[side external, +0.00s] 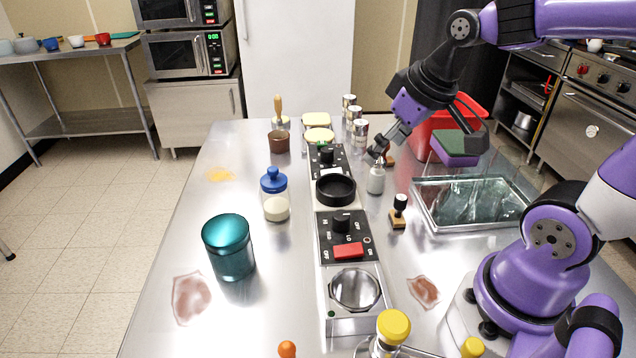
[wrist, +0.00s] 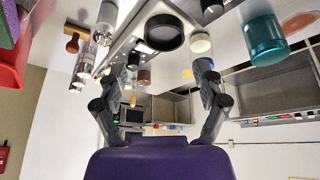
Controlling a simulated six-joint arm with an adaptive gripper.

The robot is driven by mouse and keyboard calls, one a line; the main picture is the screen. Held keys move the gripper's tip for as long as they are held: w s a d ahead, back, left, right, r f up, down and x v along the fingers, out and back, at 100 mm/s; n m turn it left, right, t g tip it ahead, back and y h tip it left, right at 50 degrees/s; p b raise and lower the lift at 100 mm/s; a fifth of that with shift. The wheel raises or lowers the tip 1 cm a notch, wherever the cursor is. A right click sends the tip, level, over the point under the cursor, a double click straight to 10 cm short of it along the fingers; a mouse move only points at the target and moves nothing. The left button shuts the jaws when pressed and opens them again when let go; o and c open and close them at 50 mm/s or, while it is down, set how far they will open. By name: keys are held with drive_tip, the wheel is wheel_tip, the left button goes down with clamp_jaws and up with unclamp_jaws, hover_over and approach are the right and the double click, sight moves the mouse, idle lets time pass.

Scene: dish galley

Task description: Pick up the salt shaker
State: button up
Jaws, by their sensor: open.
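The salt shaker (side external: 376,180), a small pale bottle with a grey top, stands upright on the steel counter, right of the black round dish. What looks like the same shaker, clear with a metal cap, shows at the upper left of the wrist view (wrist: 105,20). My gripper (side external: 432,140) is open and empty above the counter. In the side view one fingertip appears just above the shaker's top; I cannot tell whether they touch. In the wrist view the fingers (wrist: 155,72) are spread wide, and the shaker is not between them.
Black control panels and a black round dish (side external: 336,189) adjoin the shaker's left. Several cans (side external: 360,135) and a red bin (side external: 440,125) stand behind. A teal canister (side external: 229,250) stands front left.

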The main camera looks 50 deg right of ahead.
drive_tip(key=m, duration=0.1)
approach(376, 170)
drive_tip(key=d, duration=0.1)
drive_tip(key=shift+g, duration=0.3)
drive_tip(key=x, duration=0.5)
drive_tip(key=shift+w+d+f, duration=0.2)
drive_tip(key=shift+w+d, duration=0.05)
drive_tip(key=shift+w, duration=0.05)
drive_tip(key=x, duration=0.5)
drive_tip(key=shift+w+f, duration=0.25)
drive_tip(key=shift+w, duration=0.15)
clamp_jaws()
